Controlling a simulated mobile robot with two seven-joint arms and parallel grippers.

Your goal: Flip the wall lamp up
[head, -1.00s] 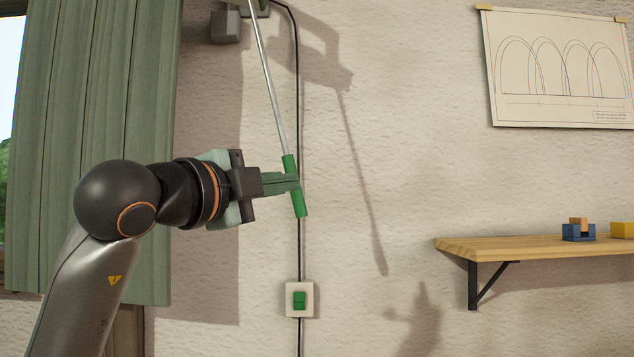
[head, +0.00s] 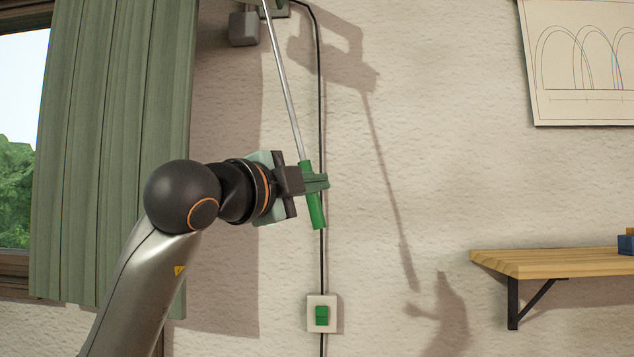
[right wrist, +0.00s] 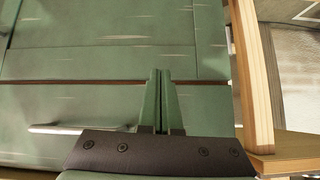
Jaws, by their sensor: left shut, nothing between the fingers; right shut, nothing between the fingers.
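A thin metal rod (head: 283,82) hangs from a mount (head: 272,10) at the top edge of the head view and ends in a green handle (head: 316,212). It looks like part of the wall lamp; its upper end is cut off. It slants down to the right. My left gripper (head: 322,182) is shut, its fingers crossing the upper part of the green handle. I cannot tell whether they touch it. My right gripper (right wrist: 160,98) is shut and empty in the right wrist view.
A green curtain (head: 110,150) hangs left, a wooden shelf (head: 545,264) is right. Green panels (right wrist: 80,110) and a wooden post (right wrist: 252,80) lie near my right gripper.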

